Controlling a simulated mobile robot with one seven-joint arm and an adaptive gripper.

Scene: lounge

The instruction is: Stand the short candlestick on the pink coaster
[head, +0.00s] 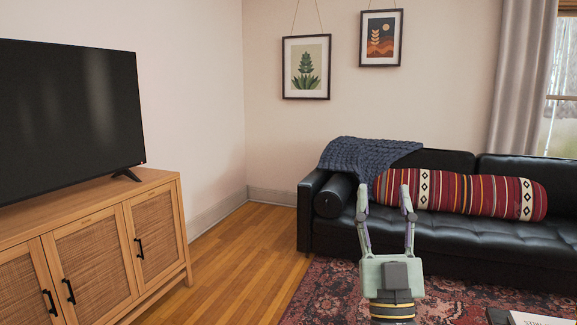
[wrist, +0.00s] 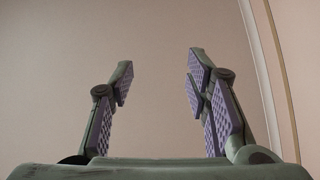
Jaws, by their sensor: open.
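Neither the short candlestick nor the pink coaster shows in the head view or the wrist view. My gripper (head: 385,192) points upward in front of the sofa in the head view, its two fingers apart with nothing between them. In the wrist view my gripper (wrist: 158,75) is also open and empty, with a bare plain wall behind its fingers.
A wooden cabinet (head: 105,245) with a television (head: 70,115) stands at the left. A black sofa (head: 450,238) with a striped bolster (head: 460,195) is behind my gripper. A table corner with a book (head: 540,319) shows at bottom right. Wooden floor (head: 235,255) is clear between cabinet and rug.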

